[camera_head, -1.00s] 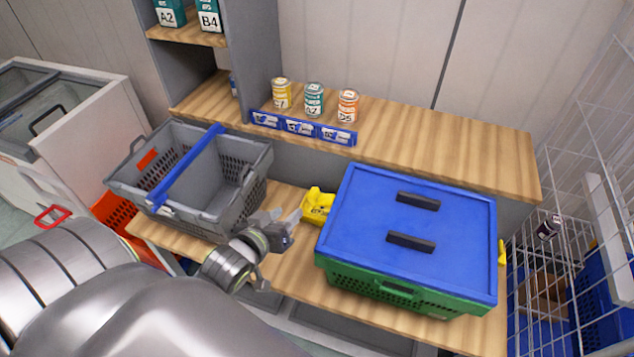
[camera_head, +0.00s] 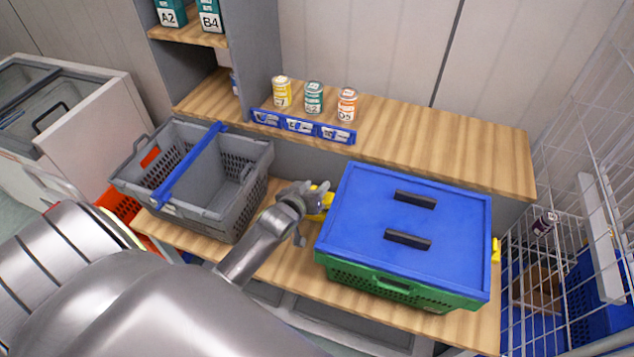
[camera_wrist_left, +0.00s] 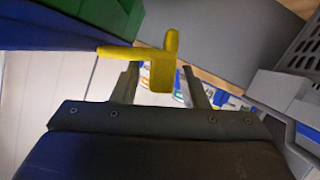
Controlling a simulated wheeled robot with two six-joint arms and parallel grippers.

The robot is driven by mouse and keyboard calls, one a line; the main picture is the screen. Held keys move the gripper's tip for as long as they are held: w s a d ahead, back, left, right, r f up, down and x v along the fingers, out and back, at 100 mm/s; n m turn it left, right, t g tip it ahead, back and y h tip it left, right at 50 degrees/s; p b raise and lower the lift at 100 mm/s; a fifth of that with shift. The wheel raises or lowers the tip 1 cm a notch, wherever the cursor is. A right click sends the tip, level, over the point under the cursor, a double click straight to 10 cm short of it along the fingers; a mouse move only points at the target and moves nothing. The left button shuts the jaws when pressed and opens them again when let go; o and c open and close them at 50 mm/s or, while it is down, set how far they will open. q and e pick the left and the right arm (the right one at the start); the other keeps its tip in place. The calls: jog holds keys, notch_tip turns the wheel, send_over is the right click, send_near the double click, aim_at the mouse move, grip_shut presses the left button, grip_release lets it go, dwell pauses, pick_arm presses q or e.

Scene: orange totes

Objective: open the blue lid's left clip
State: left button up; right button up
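The blue lid (camera_head: 370,215) lies flat on the green crate (camera_head: 350,281) on the wooden bench, with two dark handles on top. The yellow left clip (camera_head: 326,203) is at the lid's left side, partly hidden by my left gripper (camera_head: 321,190). In the left wrist view the clip (camera_wrist_left: 163,68) stands out from the crate's side, its lower end between the finger tips. The left gripper (camera_wrist_left: 161,85) is open, with its fingers apart on either side of the clip and no clear grip on it. My right gripper is not in view.
A grey crate (camera_head: 225,208) with a blue bar stands left of my gripper. Behind are a raised shelf with several cans (camera_head: 314,97) and a blue label strip (camera_head: 300,126). A second yellow clip (camera_head: 495,248) is on the lid's right side. A wire rack stands right.

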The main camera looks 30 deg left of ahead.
pick_arm(q)
jog(key=shift+x, duration=0.95)
grip_shut()
